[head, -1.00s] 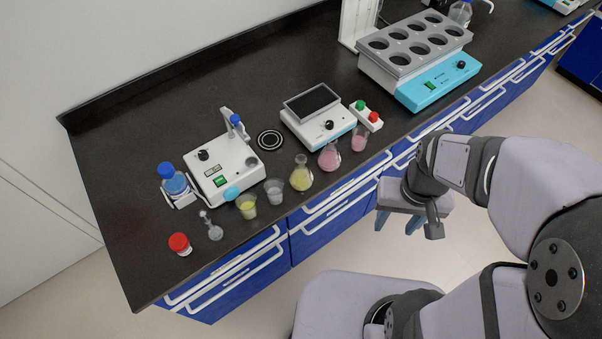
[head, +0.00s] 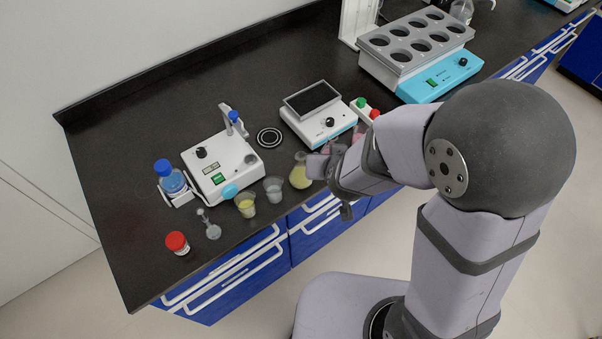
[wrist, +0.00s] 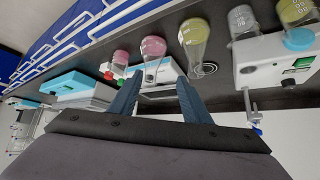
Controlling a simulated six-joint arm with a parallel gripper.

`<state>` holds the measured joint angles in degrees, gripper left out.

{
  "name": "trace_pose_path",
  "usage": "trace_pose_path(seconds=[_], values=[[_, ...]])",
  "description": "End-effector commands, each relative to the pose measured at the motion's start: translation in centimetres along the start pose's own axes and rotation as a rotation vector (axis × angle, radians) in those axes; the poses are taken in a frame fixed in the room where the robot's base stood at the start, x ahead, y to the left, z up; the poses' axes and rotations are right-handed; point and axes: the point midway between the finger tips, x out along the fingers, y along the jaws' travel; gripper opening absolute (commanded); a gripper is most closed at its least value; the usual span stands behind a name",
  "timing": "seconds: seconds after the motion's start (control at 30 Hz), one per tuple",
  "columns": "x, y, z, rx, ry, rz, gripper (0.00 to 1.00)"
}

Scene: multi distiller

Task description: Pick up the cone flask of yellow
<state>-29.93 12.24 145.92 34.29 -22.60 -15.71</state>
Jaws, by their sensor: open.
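The cone flask of yellow (head: 300,173) stands upright on the dark bench, near its front edge, between a clear beaker and the pink vessels. It also shows in the wrist view (wrist: 194,36), above and beyond the fingertips. My gripper (wrist: 158,88) is open, with its two blue fingers apart and nothing between them. In the head view my gripper (head: 318,166) is just right of the yellow flask, partly hidden by my wrist. I cannot tell whether it touches the flask. A pink flask (wrist: 153,48) shows beyond the fingers in the wrist view and is mostly hidden in the head view.
Left of the flask stand a clear beaker (head: 273,189), a yellow beaker (head: 245,205), a small clear flask (head: 211,229) and a red-capped jar (head: 177,243). Behind are a white stirrer (head: 221,165) and a screened device (head: 318,120). A pink beaker (wrist: 120,60) stands beyond the pink flask.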

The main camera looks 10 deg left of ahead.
Motion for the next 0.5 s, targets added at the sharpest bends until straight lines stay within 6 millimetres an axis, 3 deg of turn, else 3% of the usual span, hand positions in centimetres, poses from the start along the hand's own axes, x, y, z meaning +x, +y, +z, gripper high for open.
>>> trace_pose_path(seconds=[0.03,0.1,0.37,0.4,0.5], values=[[1.3,-1.4,0.6,-0.072,0.047,-0.004,0.44],[1.9,-2.8,0.2,-0.15,0.125,0.001,0.44],[2.2,-8.7,-0.3,-0.422,0.42,0.017,0.44],[3.4,-8.3,0.3,-0.392,0.453,0.042,0.44],[4.4,-8.3,0.9,-0.359,0.542,0.089,0.44]])
